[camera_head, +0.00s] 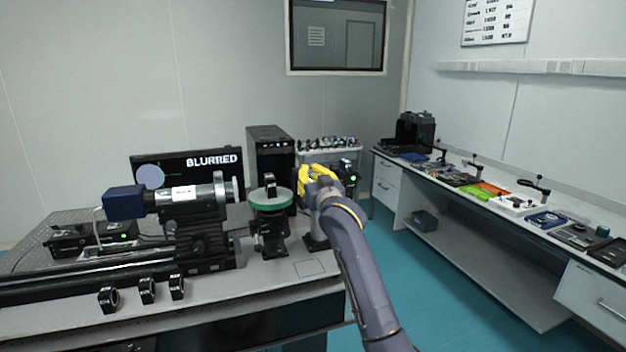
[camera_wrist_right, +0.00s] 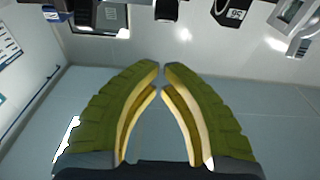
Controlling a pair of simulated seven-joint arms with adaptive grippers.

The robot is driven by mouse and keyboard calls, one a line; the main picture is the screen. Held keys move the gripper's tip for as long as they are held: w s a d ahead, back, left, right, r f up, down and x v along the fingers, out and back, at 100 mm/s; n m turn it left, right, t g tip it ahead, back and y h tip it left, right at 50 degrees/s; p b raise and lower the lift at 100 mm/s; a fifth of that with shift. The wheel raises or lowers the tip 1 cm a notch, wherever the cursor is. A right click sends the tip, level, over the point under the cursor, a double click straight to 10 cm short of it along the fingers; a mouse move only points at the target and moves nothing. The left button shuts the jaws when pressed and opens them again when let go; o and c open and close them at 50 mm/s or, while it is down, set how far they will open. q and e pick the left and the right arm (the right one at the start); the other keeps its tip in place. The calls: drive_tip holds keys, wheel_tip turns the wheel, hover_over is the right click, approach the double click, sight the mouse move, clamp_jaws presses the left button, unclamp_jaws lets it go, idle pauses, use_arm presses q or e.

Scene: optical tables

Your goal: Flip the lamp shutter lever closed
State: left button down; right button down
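My right gripper (camera_head: 312,172), with yellow fingers, is at the right end of the near optical table. In the right wrist view its fingertips (camera_wrist_right: 162,66) almost meet, with only a thin gap and nothing between them. A dark unit with a small green light (camera_head: 350,178) stands right beside and partly behind the gripper; it may be the lamp housing. I cannot make out a shutter lever; the gripper and arm hide part of that area. Whether the gripper touches the unit cannot be told. My left gripper is not in view.
A green round stage (camera_head: 270,198) stands just left of the gripper, by a lens tube with a blue camera (camera_head: 125,202). A monitor (camera_head: 200,164) reads "BLURRED". Several ring mounts line the table's front. A side bench (camera_head: 510,207) holds tools. Floor between is clear.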

drive_tip(key=x, duration=0.5)
drive_tip(key=shift+w, duration=0.1)
drive_tip(key=shift+f, duration=0.35)
drive_tip(key=shift+s+d+f, duration=0.1)
drive_tip(key=shift+s+f, duration=0.35)
drive_tip(key=shift+f, duration=0.25)
drive_tip(key=shift+s+d+f, duration=0.1)
drive_tip(key=shift+s+f, duration=0.3)
drive_tip(key=shift+f, duration=0.3)
